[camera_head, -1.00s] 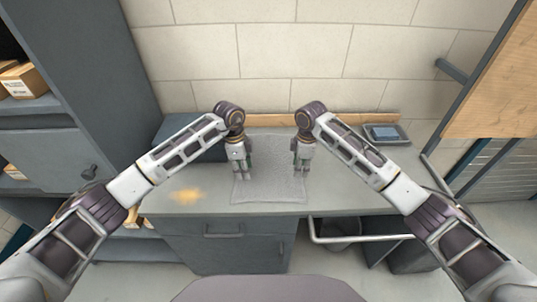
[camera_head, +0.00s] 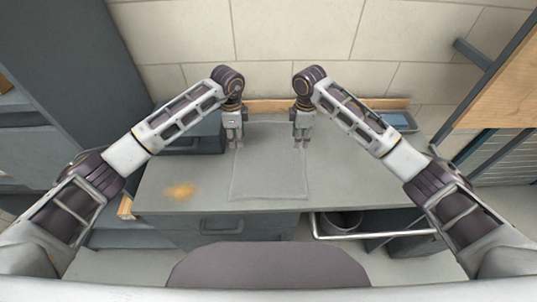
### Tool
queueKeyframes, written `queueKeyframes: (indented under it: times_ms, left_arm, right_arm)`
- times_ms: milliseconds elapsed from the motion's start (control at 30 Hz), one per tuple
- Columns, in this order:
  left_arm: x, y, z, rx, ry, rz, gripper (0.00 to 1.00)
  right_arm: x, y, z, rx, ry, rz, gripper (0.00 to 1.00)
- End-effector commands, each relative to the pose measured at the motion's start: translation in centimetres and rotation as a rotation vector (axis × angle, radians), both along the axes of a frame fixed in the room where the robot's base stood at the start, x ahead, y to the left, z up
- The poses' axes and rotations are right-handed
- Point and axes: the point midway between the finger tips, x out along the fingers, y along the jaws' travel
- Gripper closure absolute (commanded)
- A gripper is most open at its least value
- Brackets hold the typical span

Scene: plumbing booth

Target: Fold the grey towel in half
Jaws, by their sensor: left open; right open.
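The grey towel (camera_head: 269,175) lies spread flat on the grey worktop, its near edge close to the worktop's front edge. It looks unfolded, and its far part lies between and behind my grippers. My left gripper (camera_head: 236,146) points down over the towel's far left side and is open. My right gripper (camera_head: 301,146) points down over its far right side and is open. I cannot tell whether the fingertips touch the cloth.
The worktop (camera_head: 350,185) has free room to the right of the towel. An orange-brown stain (camera_head: 181,191) marks its left part. A dark box (camera_head: 200,135) stands at the back left, and a grey tray (camera_head: 398,121) at the back right. A tiled wall (camera_head: 290,45) closes the back.

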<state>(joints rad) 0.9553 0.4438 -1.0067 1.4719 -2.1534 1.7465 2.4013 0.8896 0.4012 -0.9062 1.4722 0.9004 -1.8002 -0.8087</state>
Motion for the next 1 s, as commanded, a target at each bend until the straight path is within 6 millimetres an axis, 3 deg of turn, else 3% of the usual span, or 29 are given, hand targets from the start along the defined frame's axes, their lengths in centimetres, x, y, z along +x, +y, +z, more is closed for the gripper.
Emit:
queueKeyframes:
  times_ms: [367,1000]
  left_arm:
    - [0.0,0.0,-0.8,0.0,0.001,0.0,0.59]
    - [0.0,0.0,-7.2,-0.001,0.001,0.001,0.59]
  right_arm:
    - [0.0,0.0,-0.8,0.0,0.0,0.0,0.59]
    - [-0.1,0.0,-7.2,0.0,0.002,0.0,0.59]
